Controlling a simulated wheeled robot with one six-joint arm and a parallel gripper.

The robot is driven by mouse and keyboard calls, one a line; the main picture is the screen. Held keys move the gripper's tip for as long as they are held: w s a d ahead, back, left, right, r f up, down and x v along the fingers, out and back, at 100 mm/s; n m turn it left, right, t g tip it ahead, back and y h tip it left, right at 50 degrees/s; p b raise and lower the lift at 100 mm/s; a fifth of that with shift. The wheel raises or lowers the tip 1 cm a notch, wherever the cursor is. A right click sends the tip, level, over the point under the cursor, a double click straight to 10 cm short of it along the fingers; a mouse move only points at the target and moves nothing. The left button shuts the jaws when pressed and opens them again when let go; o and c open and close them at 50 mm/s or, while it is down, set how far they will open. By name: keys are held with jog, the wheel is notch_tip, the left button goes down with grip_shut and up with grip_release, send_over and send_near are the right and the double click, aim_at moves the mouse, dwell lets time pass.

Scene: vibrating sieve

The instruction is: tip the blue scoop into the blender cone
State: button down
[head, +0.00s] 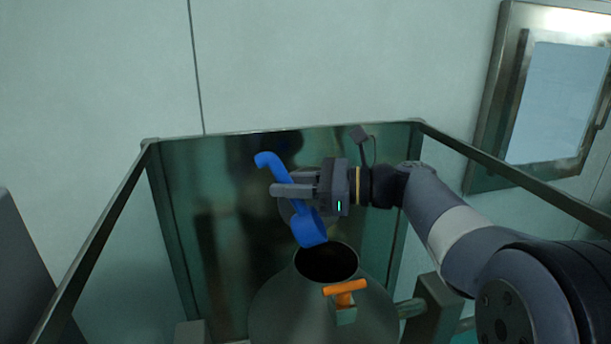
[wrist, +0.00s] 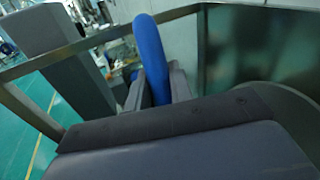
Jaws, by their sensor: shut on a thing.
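The blue scoop (head: 308,226) is in my gripper (head: 294,190), which is shut on its handle. In the head view the scoop is tilted, with its hooked handle end up and left and its bowl down and right. The bowl is just above and slightly left of the dark round mouth of the blender cone (head: 277,309). What is inside the bowl cannot be seen. In the wrist view the blue handle (wrist: 150,55) rises between the fingers; the bowl is hidden there.
An orange handle (head: 345,291) sits on the front of the cone, close to its mouth. A metal frame (head: 290,129) surrounds the cone at the back and sides. A wall window (head: 560,100) is at the far right. The space above the mouth is open.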

jog(key=a+f+n+h+p, duration=0.1)
jog(key=a+f+h+p, duration=0.5)
jog(key=h+p, duration=0.5)
jog(key=shift+f+n+h+p, duration=0.25)
jog(key=shift+n+h+p, duration=0.1)
jog(key=shift+h, duration=0.25)
jog(key=shift+s, duration=0.1)
dwell(0.4)
